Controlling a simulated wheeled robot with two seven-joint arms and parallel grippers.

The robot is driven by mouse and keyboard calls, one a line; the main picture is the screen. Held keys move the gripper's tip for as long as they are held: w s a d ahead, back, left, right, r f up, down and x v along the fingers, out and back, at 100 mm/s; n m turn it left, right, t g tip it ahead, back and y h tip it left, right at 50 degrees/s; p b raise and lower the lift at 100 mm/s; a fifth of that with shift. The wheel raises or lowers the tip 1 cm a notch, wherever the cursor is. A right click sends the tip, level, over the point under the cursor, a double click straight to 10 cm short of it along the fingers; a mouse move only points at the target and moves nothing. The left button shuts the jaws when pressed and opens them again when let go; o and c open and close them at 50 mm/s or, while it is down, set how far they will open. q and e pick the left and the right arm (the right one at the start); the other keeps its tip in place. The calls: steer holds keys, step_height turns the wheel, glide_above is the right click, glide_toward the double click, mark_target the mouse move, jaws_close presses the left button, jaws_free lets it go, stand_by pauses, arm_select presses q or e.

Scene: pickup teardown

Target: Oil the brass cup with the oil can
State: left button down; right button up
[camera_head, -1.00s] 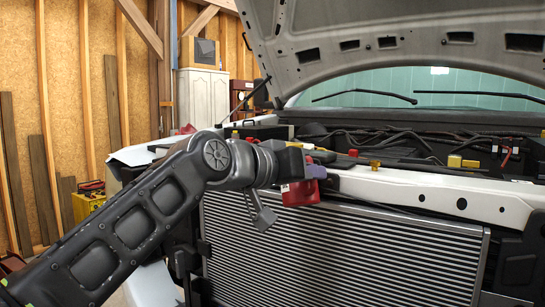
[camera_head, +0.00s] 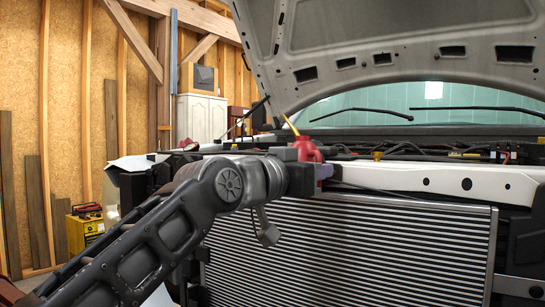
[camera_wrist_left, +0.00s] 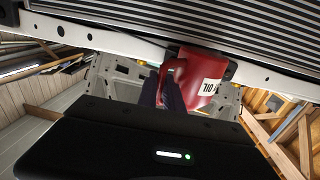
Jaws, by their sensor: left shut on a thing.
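My left gripper (camera_head: 318,172) is shut on the red oil can (camera_head: 308,150) at the front of the truck's engine bay. The can's yellow spout (camera_head: 291,125) points up and to the left. In the left wrist view the can (camera_wrist_left: 208,72) shows a white label with "OIL", and my dark purple fingers (camera_wrist_left: 162,92) are at its handle side. A small brass-coloured piece (camera_head: 378,155), which looks like the brass cup, sits just behind the white front rail, to the right of the can and apart from it. My right gripper is not in view.
The white front rail (camera_head: 430,182) runs across above the finned radiator (camera_head: 345,250). The raised hood (camera_head: 400,40) hangs over the engine bay. Hoses and dark parts lie behind the rail. A yellow box (camera_head: 85,230) stands at the far left.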

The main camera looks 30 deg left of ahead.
mark_target(317, 156)
arm_select(q)
steer(key=shift+r, duration=0.2)
step_height(317, 156, up, 4)
steer(key=p, duration=0.3)
steer(key=shift+p, duration=0.4)
steer(key=shift+f, duration=0.1)
stand_by(0.5)
